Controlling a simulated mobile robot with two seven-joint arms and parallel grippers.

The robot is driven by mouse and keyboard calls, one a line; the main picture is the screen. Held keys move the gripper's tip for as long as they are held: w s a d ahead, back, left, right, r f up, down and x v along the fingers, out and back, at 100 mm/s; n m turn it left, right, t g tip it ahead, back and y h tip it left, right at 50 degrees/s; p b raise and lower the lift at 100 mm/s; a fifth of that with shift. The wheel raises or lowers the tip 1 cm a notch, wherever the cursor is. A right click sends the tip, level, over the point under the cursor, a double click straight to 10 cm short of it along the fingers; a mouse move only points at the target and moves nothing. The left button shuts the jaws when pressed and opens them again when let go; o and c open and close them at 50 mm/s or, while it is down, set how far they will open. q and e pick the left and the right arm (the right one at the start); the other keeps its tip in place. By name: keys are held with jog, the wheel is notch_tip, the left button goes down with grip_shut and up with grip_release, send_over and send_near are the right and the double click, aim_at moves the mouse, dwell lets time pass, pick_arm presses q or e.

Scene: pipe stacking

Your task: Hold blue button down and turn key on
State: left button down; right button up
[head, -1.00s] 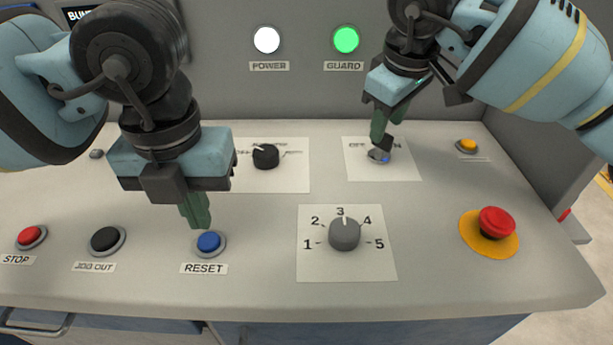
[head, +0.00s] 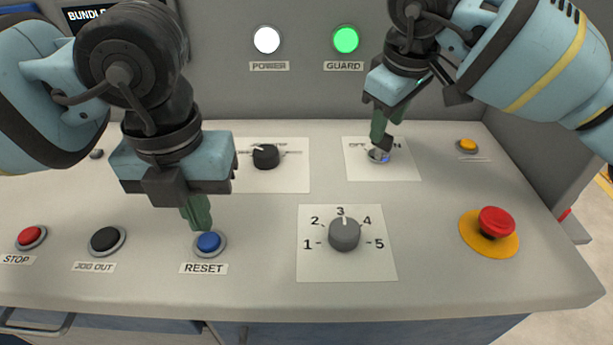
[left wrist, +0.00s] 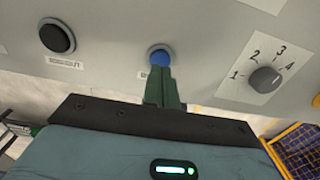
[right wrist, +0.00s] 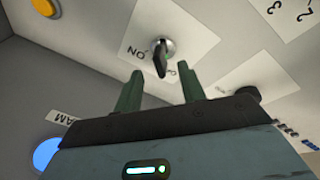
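The blue button (head: 208,242), above the RESET label, sits at the panel's front left. My left gripper (head: 203,228) is shut and empty, with its green fingertips right at the far side of the button. In the left wrist view the closed fingers (left wrist: 164,72) overlap the blue button (left wrist: 159,54); I cannot tell whether they touch or press it. The black key (right wrist: 160,62) stands in a silver lock (head: 378,156) on a white OFF/ON plate. My right gripper (right wrist: 161,78) is open, fingers apart on either side of the key, without visible contact.
A numbered knob (head: 344,234) stands between the blue button and a red emergency button (head: 495,222). A black selector (head: 266,156) is left of the key plate. Black (head: 105,240) and red (head: 29,236) buttons are at the left. The green GUARD lamp (head: 346,40) is lit.

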aim_at(207, 243)
pick_arm(q)
jog(key=shift+f, duration=1.5)
jog(key=shift+s+f, duration=0.1)
jog(key=shift+f, duration=0.2)
pick_arm(e)
jog(key=shift+f, duration=0.1)
pick_arm(q)
jog(key=shift+s, duration=0.1)
pick_arm(e)
jog(key=shift+x, duration=2.5)
jog(key=shift+f, duration=0.1)
jog(key=shift+d, duration=0.1)
grip_shut()
